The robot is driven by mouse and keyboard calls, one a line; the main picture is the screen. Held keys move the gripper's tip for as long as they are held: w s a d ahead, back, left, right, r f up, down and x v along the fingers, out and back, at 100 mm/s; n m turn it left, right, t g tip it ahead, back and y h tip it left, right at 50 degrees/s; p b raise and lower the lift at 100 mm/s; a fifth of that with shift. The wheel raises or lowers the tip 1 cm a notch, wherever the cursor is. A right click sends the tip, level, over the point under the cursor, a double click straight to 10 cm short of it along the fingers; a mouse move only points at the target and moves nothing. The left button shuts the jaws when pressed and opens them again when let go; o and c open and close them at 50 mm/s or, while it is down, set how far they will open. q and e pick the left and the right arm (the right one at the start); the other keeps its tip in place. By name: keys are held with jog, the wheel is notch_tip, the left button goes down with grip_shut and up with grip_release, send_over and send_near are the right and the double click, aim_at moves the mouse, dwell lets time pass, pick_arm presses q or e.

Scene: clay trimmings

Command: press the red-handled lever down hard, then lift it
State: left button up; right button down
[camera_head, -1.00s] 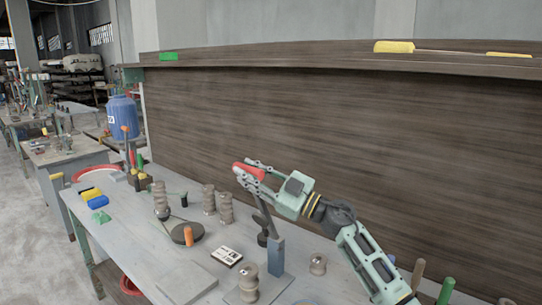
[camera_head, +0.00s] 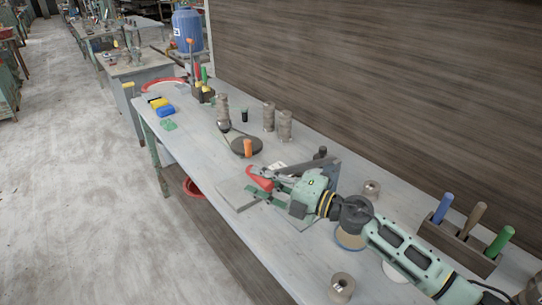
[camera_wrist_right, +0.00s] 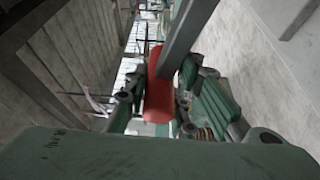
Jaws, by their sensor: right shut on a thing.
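The red-handled lever (camera_head: 300,168) belongs to a press on the grey workbench. In the head view its bar lies low, running from the post at the right down to the left. Its red handle (camera_head: 259,178) is at the left end, close above the bench. My right gripper (camera_head: 261,184) is shut on the red handle. In the right wrist view the red handle (camera_wrist_right: 159,88) sits between my fingers, with the grey bar (camera_wrist_right: 186,38) crossing in front. Part of the press's base is hidden behind my gripper. My left gripper is in neither view.
A grey slab (camera_head: 238,194) lies near the handle. A dark disc (camera_head: 246,146) with an orange handle and several stacked spools stand farther left. A wooden holder (camera_head: 458,246) with coloured handles stands at the right. A spool (camera_head: 341,286) stands near the front.

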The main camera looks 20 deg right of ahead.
jog(key=shift+a+f+n+h+b, duration=0.15)
jog(key=shift+f+n, duration=0.25)
jog(key=shift+f, duration=0.6)
jog(key=shift+a+f+n+h+b, duration=0.15)
jog(key=shift+f+n, duration=0.25)
jog(key=shift+f, duration=0.55)
jog(key=shift+f+n+h+b, duration=0.1)
jog(key=shift+f+n+b, duration=0.25)
jog(key=shift+f, duration=0.65)
jog(key=c, duration=1.6)
grip_release()
jog(key=shift+s, duration=0.1)
notch_tip(320, 180, up, 10)
jog(key=shift+f, duration=0.1)
